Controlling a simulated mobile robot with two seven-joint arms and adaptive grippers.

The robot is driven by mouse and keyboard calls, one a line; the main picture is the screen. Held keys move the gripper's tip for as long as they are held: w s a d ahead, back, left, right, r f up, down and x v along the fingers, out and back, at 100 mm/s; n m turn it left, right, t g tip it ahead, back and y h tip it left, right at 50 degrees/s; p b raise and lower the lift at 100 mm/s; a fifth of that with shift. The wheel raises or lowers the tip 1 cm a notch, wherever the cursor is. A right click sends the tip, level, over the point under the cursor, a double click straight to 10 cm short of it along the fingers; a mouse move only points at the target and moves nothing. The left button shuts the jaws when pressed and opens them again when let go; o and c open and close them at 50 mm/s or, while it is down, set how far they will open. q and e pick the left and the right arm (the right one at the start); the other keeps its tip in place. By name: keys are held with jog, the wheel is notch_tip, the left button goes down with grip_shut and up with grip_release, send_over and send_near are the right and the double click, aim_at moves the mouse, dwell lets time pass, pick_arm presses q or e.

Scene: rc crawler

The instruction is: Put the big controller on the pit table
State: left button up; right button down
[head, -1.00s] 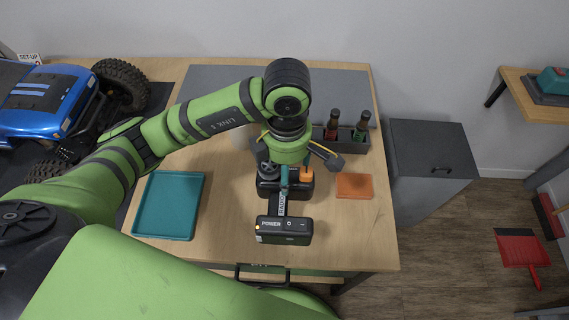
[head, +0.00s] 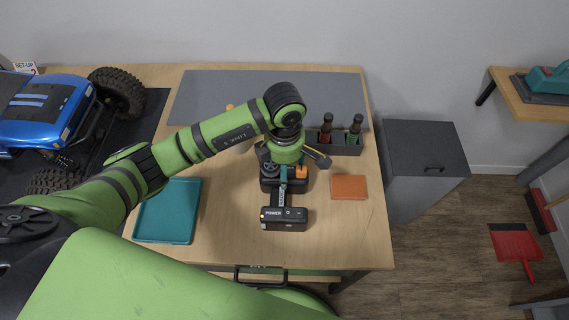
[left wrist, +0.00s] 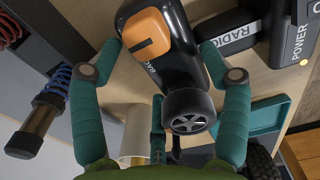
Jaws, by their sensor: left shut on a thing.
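The big controller (head: 284,220) is black, with a wheeled head, a grip marked RADIO and a boxy base marked POWER. It lies over the middle of the wooden pit table (head: 229,240), base toward the near edge. My left gripper (head: 286,173) comes from above and is shut on its head. In the left wrist view, the teal fingers stand on both sides of the controller (left wrist: 184,72), by its orange panel and wheel. The gripper hides part of the head in the head view. I cannot tell whether the controller touches the table. My right gripper is not in view.
A teal tray (head: 168,211) lies left of the controller, an orange block (head: 349,187) right. A grey caddy (head: 346,147) with two bottles stands behind right. A blue crawler (head: 45,112) is at the left. A grey cabinet (head: 425,150) stands beside the table. The near right tabletop is clear.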

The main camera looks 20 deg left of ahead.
pick_arm(q)
jog(key=shift+f, duration=0.15)
jog(key=o, duration=1.5)
jog(key=shift+c, duration=0.2)
jog(key=shift+r, duration=0.5)
notch_tip(320, 180, up, 11)
jog(key=b, duration=0.2)
jog(key=shift+r, duration=0.2)
